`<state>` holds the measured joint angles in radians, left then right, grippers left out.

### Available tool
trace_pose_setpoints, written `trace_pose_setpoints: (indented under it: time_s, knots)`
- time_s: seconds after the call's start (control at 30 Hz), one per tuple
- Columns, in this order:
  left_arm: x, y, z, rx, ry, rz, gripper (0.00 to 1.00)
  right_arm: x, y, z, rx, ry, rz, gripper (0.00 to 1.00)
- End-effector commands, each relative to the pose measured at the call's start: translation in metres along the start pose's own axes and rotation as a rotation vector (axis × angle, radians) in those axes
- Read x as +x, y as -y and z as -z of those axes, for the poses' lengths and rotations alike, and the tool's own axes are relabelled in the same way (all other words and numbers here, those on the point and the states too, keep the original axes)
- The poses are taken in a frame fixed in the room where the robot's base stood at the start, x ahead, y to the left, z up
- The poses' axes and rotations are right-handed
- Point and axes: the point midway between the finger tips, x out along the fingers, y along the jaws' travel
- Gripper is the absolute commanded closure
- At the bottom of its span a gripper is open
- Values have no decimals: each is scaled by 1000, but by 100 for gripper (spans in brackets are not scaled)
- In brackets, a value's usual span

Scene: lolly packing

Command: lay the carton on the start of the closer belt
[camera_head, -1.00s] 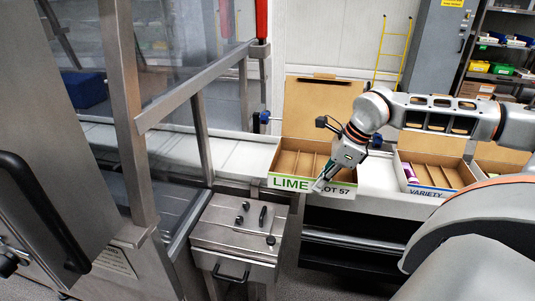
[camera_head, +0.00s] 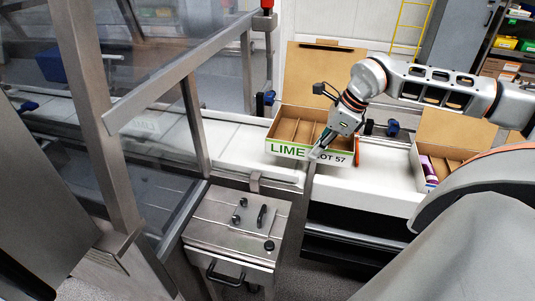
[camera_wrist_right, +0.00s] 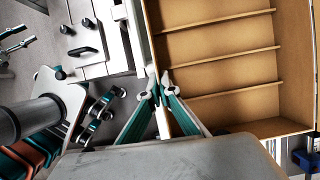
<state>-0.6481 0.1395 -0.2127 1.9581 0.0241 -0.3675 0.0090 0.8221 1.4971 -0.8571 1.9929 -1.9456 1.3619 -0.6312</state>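The open carton (camera_head: 290,149), printed LIME and LOT 57, is brown inside with dividers, and its lid stands up behind. It sits level over the seam between the white belt (camera_head: 240,145) on the left and the white bench on the right. I cannot tell whether it touches the surface below. My right gripper (camera_head: 318,153) is at its front wall, near the middle. In the right wrist view, the fingertips (camera_wrist_right: 159,83) are closed on the carton's wall (camera_wrist_right: 152,40), one on each side. The carton's compartments look empty. My left gripper is not in view.
A VARIETY carton (camera_head: 428,171) with purple items stands to the right on the white bench (camera_head: 375,190). A steel box (camera_head: 235,225) with a handle stands below the belt's front. A framed clear guard (camera_head: 150,75) encloses the belt farther left. The belt left of the carton looks clear.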

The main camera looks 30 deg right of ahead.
Motion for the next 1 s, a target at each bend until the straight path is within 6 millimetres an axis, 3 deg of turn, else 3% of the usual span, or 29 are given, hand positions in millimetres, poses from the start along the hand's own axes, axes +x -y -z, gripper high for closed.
trace_pose_setpoints:
  time_s: [0.7, 0.8, 1.0]
  knots:
    - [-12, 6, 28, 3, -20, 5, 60, 57, 4, -140, -1, 1, -1, 100]
    - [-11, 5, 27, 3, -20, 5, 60, 76, 4, -126, 2, -4, -1, 100]
    - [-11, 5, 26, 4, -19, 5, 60, 89, 5, -121, 1, -1, 0, 100]
